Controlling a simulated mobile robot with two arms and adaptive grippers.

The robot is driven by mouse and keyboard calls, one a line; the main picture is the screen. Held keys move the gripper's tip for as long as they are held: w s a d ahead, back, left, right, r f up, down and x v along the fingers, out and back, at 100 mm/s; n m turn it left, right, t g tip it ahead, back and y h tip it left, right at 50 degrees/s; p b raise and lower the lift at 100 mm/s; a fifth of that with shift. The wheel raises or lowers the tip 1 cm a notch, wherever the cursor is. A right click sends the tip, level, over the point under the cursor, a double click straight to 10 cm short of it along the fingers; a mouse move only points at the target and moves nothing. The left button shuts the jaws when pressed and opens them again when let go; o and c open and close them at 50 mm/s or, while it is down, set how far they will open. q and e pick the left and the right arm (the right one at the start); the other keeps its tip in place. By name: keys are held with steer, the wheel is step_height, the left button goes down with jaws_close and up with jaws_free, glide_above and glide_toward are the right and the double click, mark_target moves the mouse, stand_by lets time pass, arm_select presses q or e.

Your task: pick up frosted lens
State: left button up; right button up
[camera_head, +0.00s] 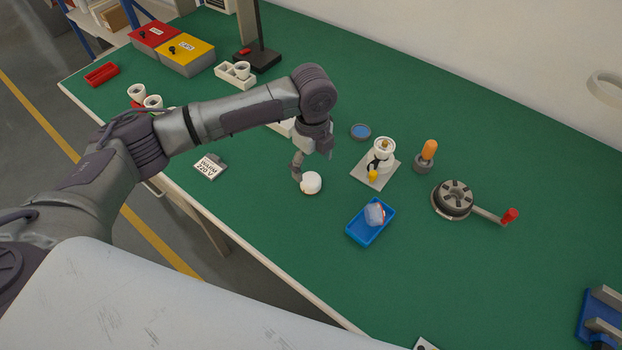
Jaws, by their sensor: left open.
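A white round cap-like piece (311,183), which looks like the frosted lens, lies on the green bench top near the middle of the view. My left gripper (311,165) is open and points down just above and behind it. One finger is close to its left edge; I cannot tell whether they touch. Nothing shows between the fingers. A translucent whitish cup with some red (374,214) lies tilted in a blue tray (358,237) to the right. My right gripper is not in view.
A grey crank fixture (453,198) stands further right. A WARM 220V card (210,167) lies left. The front right bench is mostly clear.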

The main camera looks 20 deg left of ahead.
mark_target(311, 179)
arm_select(q)
steer(key=shift+s+f, duration=0.25)
steer(key=shift+f, duration=0.4)
steer(key=f, duration=0.2)
steer(key=f+p, duration=0.1)
steer(key=shift+s+f, duration=0.25)
steer(key=shift+f, duration=0.3)
steer(key=c, duration=0.6)
steer(key=shift+c, duration=1.3)
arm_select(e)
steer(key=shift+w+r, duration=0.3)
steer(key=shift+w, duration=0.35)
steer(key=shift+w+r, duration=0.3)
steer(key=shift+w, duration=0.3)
